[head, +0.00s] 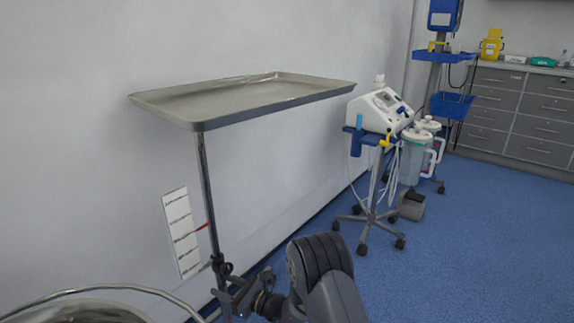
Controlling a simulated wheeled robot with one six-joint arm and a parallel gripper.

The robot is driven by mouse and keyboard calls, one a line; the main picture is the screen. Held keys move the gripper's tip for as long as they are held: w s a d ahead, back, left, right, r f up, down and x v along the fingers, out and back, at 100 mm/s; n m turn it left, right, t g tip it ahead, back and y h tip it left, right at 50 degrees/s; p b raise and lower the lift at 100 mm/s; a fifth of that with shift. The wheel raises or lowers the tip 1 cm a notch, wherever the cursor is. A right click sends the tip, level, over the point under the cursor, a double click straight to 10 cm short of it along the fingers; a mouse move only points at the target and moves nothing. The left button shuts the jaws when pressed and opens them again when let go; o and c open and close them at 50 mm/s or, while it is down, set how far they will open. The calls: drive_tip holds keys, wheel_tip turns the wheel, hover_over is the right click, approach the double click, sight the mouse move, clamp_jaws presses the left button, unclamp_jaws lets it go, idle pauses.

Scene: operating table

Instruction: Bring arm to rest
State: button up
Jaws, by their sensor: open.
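My arm (325,272) is dark grey and reaches in from the bottom edge of the head view, right of centre. My gripper (232,292) is at its left end, low in the picture, in front of or beside the lower pole of a tray stand. Whether it touches the pole cannot be told. The gripper is open, and I see nothing held in it. The fingertips are small and dark against the pole.
An empty metal tray (235,96) stands on a thin pole (206,190) by the wall. A metal rim (95,289) shows bottom left. A wheeled suction unit (380,110) stands right. Grey drawers (510,113) are far right. Blue floor (460,250) is clear at right.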

drive_tip(key=shift+x, duration=0.8)
drive_tip(key=shift+s+d, duration=0.5)
drive_tip(key=shift+d, duration=0.05)
drive_tip(key=shift+a, duration=0.1)
